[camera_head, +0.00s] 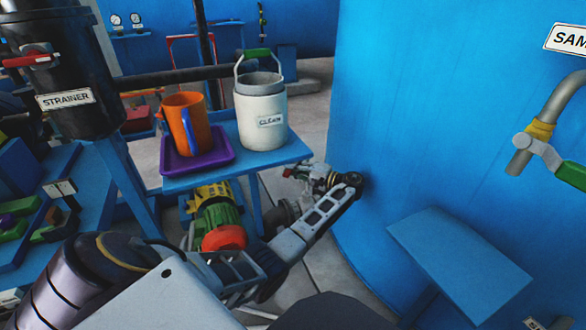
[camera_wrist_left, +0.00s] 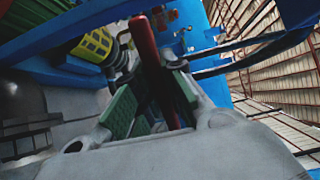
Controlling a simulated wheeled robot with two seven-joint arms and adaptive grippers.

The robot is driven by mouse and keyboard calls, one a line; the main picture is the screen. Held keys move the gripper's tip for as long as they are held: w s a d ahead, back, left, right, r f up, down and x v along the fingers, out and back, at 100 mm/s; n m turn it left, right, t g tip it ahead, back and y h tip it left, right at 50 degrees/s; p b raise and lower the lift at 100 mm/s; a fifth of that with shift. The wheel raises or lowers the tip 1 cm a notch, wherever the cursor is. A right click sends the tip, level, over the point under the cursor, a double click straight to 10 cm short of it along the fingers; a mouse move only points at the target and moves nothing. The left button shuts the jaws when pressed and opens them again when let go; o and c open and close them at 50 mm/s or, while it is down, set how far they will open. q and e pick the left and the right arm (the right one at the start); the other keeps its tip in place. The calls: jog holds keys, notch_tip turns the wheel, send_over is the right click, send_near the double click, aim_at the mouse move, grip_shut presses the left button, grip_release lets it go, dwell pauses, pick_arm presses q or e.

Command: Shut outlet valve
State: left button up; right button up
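The outlet valve (camera_head: 325,178) shows as a small metal fitting low on the blue tank wall in the head view, partly hidden by my left gripper (camera_head: 335,195). In the left wrist view a long red valve handle (camera_wrist_left: 145,50) runs down between the two fingers of my left gripper (camera_wrist_left: 152,108). The green-padded fingers stand apart on either side of the handle, with a gap at the left pad. Contact at the right pad cannot be told. My right gripper is not in view.
A blue shelf holds a purple tray (camera_head: 225,150) with an orange jug (camera_head: 187,122) and a white can (camera_head: 260,115) above my left arm. A green and yellow motor (camera_head: 215,210) sits below. The big blue tank (camera_head: 420,130) and a blue step (camera_head: 460,260) are to the right.

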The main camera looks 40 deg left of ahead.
pick_arm(q)
jog(key=o, duration=0.4)
jog(key=shift+r, duration=0.1)
